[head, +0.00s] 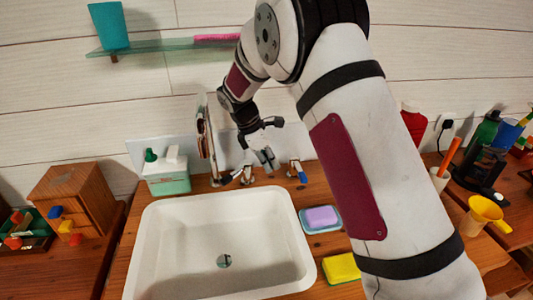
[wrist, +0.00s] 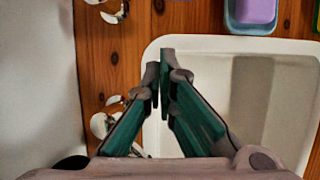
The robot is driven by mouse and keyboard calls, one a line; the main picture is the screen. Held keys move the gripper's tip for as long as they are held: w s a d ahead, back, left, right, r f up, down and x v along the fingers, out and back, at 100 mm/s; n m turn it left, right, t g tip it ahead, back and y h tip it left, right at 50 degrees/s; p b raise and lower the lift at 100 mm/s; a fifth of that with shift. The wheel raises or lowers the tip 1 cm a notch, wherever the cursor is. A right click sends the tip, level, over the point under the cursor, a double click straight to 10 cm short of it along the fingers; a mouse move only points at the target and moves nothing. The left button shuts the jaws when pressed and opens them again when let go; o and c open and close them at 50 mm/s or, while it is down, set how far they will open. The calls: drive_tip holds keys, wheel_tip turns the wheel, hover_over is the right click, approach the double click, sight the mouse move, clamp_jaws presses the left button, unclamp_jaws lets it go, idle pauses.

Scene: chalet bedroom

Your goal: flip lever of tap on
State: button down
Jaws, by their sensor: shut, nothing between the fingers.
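The tap's metal parts stand on the wooden counter (head: 335,243) behind the white basin. In the head view a right-hand tap fitting (head: 297,172) with a blue mark stands apart from the left-hand tap parts (head: 240,175). In the wrist view metal tap parts show at the upper left (wrist: 112,12) and lower left (wrist: 100,124). My gripper (head: 266,160) is above the back edge of the basin, between these parts in the head view. In the wrist view my gripper (wrist: 164,58) is shut and empty over the basin rim. I cannot tell which part is the lever.
The white basin (head: 160,255) fills the front. A soap dish (head: 309,228) with purple soap (head: 322,216) and a yellow sponge (head: 341,268) lie right of it. A green-and-white bottle (head: 168,180) stands at its back left. A glass shelf (head: 155,46) is above.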

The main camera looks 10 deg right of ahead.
sight(298, 168)
drive_tip(key=d+f, duration=0.1)
drive_tip(key=d, duration=0.1)
drive_tip(key=d+f, duration=0.1)
drive_tip(key=f, duration=0.1)
drive_tip(key=shift+s+d+f+p, duration=0.1)
drive_tip(key=shift+d+f+p, duration=0.05)
drive_tip(key=shift+d+p, duration=0.25)
drive_tip(key=shift+d, duration=0.8)
drive_tip(key=shift+d+n+p, duration=0.2)
drive_tip(key=shift+n+p, duration=0.1)
drive_tip(key=shift+n, duration=0.1)
